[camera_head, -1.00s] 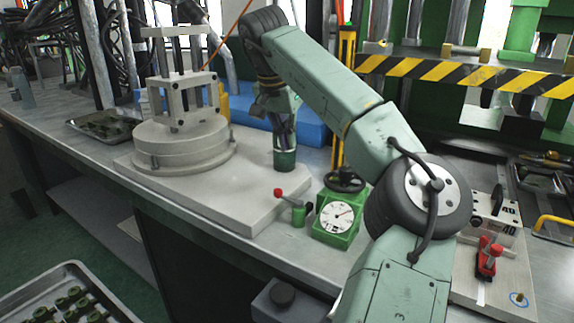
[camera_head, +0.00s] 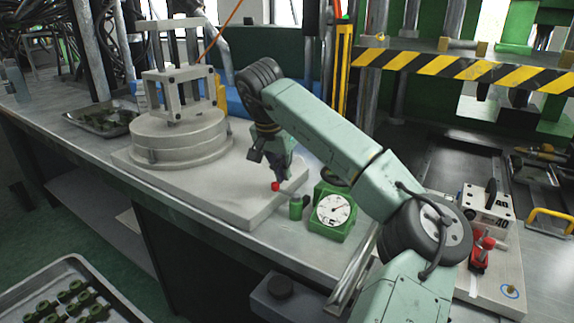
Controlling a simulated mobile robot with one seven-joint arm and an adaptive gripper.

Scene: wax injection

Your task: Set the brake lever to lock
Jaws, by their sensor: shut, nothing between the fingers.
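A small lever with a red knob (camera_head: 275,187) sits on a short green cylinder (camera_head: 296,207) at the bench's front edge, left of the green dial gauge (camera_head: 333,212). Its rod is mostly hidden, and I see no lock mark on it. My gripper (camera_head: 279,180) points down and is shut, with its tips right by the red knob. I cannot tell whether they touch it. A second red lever (camera_head: 482,254) stands on a pale plate at the right. I cannot tell from labels which one is the brake lever.
A round grey fixture with an upright frame (camera_head: 180,138) stands on a pale base plate (camera_head: 240,203) left of my gripper. A handwheel, partly hidden by my arm, sits behind the gauge. A striped press (camera_head: 460,68) stands behind right. A tray of green parts (camera_head: 70,270) is at lower left.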

